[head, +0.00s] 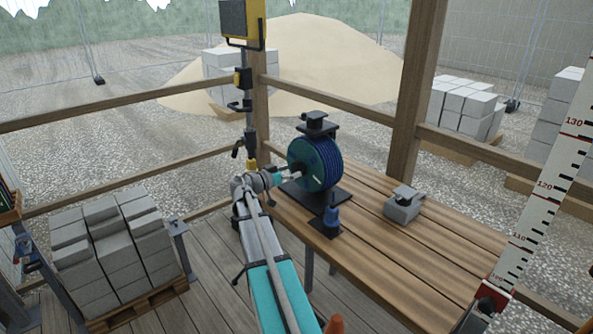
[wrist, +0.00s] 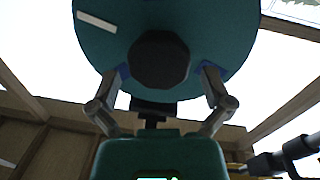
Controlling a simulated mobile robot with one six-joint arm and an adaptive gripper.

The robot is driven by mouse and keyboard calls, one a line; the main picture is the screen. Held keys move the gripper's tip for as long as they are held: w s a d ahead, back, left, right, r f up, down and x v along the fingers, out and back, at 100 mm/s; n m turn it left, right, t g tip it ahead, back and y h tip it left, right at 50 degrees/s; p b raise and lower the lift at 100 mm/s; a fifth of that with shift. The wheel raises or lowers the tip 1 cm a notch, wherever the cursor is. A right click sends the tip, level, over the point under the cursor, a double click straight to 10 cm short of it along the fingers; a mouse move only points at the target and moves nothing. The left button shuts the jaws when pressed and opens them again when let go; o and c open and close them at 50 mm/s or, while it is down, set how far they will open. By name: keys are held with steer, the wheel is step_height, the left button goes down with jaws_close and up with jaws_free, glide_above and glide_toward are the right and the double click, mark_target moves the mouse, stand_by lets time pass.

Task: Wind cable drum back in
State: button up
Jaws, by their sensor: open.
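The cable drum (head: 328,163) stands upright on a dark stand on the wooden bench, with teal side discs and dark blue cable wound between them. My gripper (head: 294,175) is at its left face. In the wrist view, the teal disc (wrist: 215,35) fills the upper middle, with a pale stripe at its upper left. A dark round knob (wrist: 158,60) stands out in front of the disc. The open fingers of my gripper (wrist: 161,72) are on either side of the knob, with visible gaps; I cannot tell how deep they reach. The cable is hidden in the wrist view.
A post with a yellow lamp (head: 242,22) stands behind my arm. Stacked blocks (head: 110,245) are at left, a measuring staff (head: 540,185) at right.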

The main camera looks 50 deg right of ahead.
steer(key=shift+x, duration=1.15)
steer(key=c, duration=1)
steer(key=shift+a, duration=0.35)
steer(key=shift+c, duration=0.6)
steer(key=shift+d, duration=0.4)
